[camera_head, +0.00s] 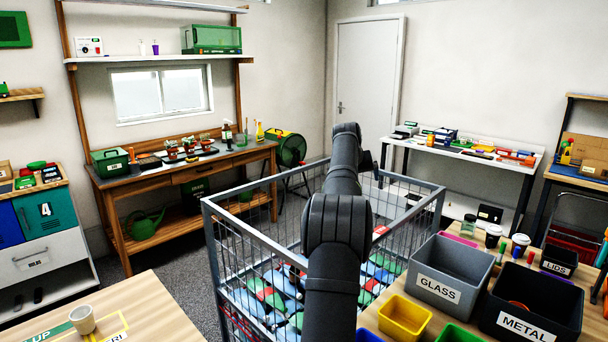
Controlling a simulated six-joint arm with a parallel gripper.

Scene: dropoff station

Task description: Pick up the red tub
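I cannot make out a clear red tub in the head view. Small tubs stand on the near right table: a yellow tub (404,318), a green tub (458,334) and a blue tub (368,336), the last two cut off by the bottom edge. A red-orange item (517,305) shows partly inside the black METAL bin (540,332); its shape is unclear. A red shape (574,244) sits low at the far right. My dark arm rises through the middle of the view and bends away; its gripper end is not visible.
The grey GLASS bin (436,287) and LIDS box (558,262) stand on the right table. A beige cup (83,320) stands on the left table. Workbenches line the walls.

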